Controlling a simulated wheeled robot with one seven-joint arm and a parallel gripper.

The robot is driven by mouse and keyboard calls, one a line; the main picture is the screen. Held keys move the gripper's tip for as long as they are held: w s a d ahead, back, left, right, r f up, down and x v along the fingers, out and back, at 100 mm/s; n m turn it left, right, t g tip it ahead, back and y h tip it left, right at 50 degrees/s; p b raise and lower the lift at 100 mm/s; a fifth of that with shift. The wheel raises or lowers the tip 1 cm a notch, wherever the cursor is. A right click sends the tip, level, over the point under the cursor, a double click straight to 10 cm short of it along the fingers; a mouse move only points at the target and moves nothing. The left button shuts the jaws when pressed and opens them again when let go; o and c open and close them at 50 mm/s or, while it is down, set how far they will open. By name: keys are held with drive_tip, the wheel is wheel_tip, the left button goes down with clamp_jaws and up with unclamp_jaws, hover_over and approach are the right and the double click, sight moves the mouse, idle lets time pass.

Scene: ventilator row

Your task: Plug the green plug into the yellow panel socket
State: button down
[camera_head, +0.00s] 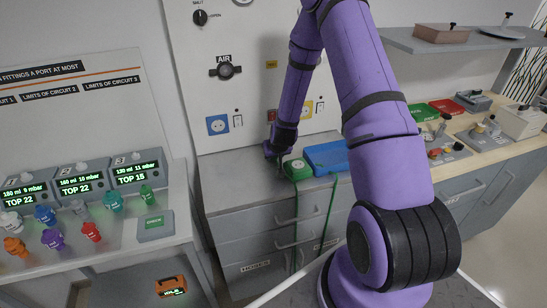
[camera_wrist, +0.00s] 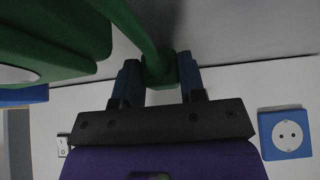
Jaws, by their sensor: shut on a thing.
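My gripper (camera_head: 276,156) is low over the grey counter in the head view, just left of the green box (camera_head: 296,168). In the wrist view my gripper (camera_wrist: 158,82) is shut on the green plug (camera_wrist: 158,68), with a thick green cord running up from it. The plug's prongs cannot be made out. The yellow panel socket (camera_head: 306,109) is on the white wall panel, up and to the right of my gripper, partly crowded by my arm. The plug is apart from it.
The panel also carries a blue socket (camera_head: 217,124), also in the wrist view (camera_wrist: 286,134), and a red socket (camera_head: 272,116), each beside a switch. A blue case (camera_head: 327,157) stands right of the green box. Green cords hang over the drawers (camera_head: 262,241).

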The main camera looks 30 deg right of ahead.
drive_tip(key=shift+r, duration=1.25)
